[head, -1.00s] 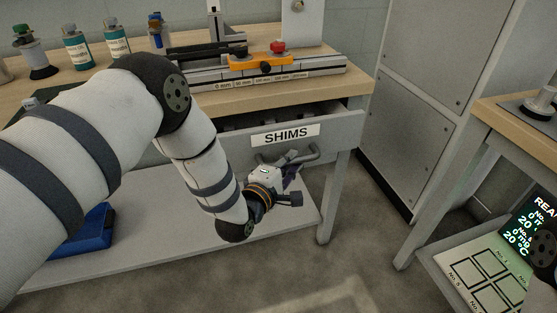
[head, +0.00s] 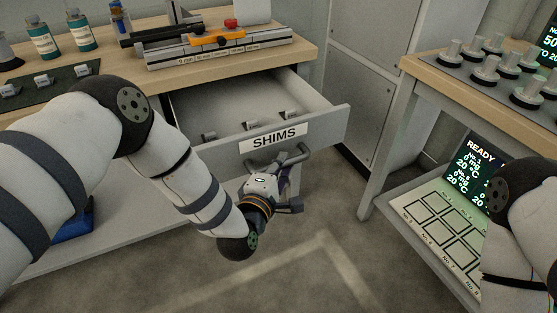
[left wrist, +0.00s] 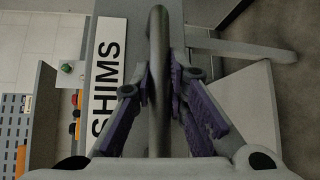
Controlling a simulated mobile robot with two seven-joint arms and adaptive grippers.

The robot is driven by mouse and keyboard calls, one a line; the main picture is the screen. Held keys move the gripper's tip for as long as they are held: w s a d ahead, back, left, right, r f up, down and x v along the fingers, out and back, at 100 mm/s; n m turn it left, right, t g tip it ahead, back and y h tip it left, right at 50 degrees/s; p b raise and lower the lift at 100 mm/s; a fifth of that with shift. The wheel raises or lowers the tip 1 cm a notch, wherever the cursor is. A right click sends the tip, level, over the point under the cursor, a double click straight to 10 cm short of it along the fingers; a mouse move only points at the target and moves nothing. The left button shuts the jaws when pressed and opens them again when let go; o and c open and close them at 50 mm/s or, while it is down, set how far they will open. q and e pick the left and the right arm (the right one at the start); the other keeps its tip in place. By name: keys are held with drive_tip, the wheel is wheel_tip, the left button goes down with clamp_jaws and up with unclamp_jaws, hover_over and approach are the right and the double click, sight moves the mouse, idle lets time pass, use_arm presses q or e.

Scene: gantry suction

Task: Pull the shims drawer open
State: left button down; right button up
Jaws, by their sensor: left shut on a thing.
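The shims drawer (head: 326,127) is a grey drawer with a white SHIMS label (head: 275,137), under the wooden bench top. It stands well open, with much of its inside showing. My left gripper (head: 280,170) is at the front of the drawer, shut on the grey bar handle (head: 298,155). The left wrist view shows the handle (left wrist: 159,40) running between the purple-padded fingers (left wrist: 160,88), with the label (left wrist: 106,75) beside it. A few small metal pieces (head: 248,125) lie in the drawer. My right arm shows at the right edge; its gripper is out of view.
On the bench stand a rail fixture with an orange part (head: 217,39) and teal-labelled bottles (head: 80,30). At the right is another table (head: 425,70) with metal weights, above a lower shelf with a READY display (head: 470,170). The floor before the drawer is clear.

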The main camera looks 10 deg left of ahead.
idle(0.4)
use_arm(q)
drive_tip(key=c, duration=1.6)
unclamp_jaws()
drive_tip(key=shift+o, duration=0.2)
drive_tip(key=v, duration=1.2)
drive_tip(key=shift+s, duration=0.1)
